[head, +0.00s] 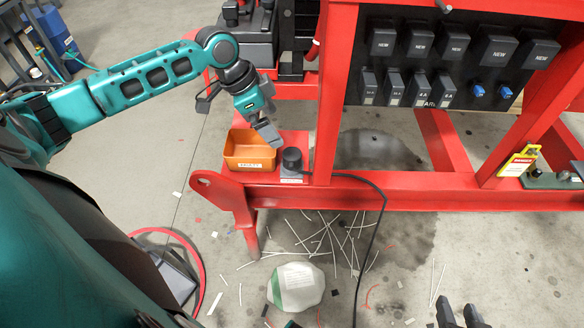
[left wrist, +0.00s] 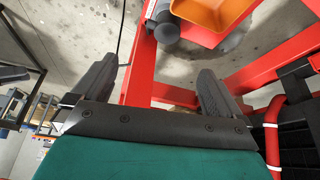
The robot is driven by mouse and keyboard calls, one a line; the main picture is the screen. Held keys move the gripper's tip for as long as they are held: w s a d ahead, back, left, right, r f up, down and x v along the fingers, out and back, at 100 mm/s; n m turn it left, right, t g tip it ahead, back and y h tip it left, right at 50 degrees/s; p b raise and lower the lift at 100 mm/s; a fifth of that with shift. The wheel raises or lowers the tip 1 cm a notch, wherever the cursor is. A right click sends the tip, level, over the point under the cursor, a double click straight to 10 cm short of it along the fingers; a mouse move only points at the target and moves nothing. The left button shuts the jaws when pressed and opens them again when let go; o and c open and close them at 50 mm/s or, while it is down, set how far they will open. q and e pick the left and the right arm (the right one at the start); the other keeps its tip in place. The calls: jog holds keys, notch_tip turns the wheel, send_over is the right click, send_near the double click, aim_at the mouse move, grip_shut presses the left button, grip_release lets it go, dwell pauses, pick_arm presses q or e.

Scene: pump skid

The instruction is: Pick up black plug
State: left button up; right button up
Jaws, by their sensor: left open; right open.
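The black plug (head: 291,158) is a short dark cylinder standing on a small labelled base on the red skid, just right of the orange bin (head: 249,150). A black cable runs from it to the right. In the left wrist view a dark round part (left wrist: 166,30), which looks like the plug, is at the top beside the orange bin (left wrist: 212,12). My left gripper (head: 238,117) is open and empty, above and left of the plug, apart from it. Its two fingers (left wrist: 156,70) are spread wide. My right gripper (head: 460,308) is open and empty at the bottom right.
The red frame (head: 440,190) has a rail and posts right of the plug. A black panel (head: 440,60) with several dark modules hangs there. The cable (head: 377,225) drops to the floor. Litter and a white-green bag (head: 297,287) lie below. A red pipe (head: 314,48) stands behind.

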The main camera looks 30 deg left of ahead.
pick_arm(q)
jog(key=b, duration=0.2)
send_over(292, 156)
jog(key=s+a, duration=0.1)
jog(key=s, duration=0.1)
notch_tip(292, 156, down, 7)
jog(key=f+b, duration=0.1)
jog(key=f, duration=0.1)
jog(key=w+f, duration=0.1)
jog(key=f, duration=0.1)
jog(key=shift+d+b, duration=0.1)
jog(key=shift+b, duration=0.25)
jog(key=shift+w+d+f, duration=0.15)
jog(key=shift+w+f, duration=0.1)
jog(key=shift+f, duration=0.15)
jog(key=shift+c, duration=0.5)
jog(key=c, duration=1.1)
jog(key=shift+c, duration=0.2)
jog(key=shift+r, duration=0.2)
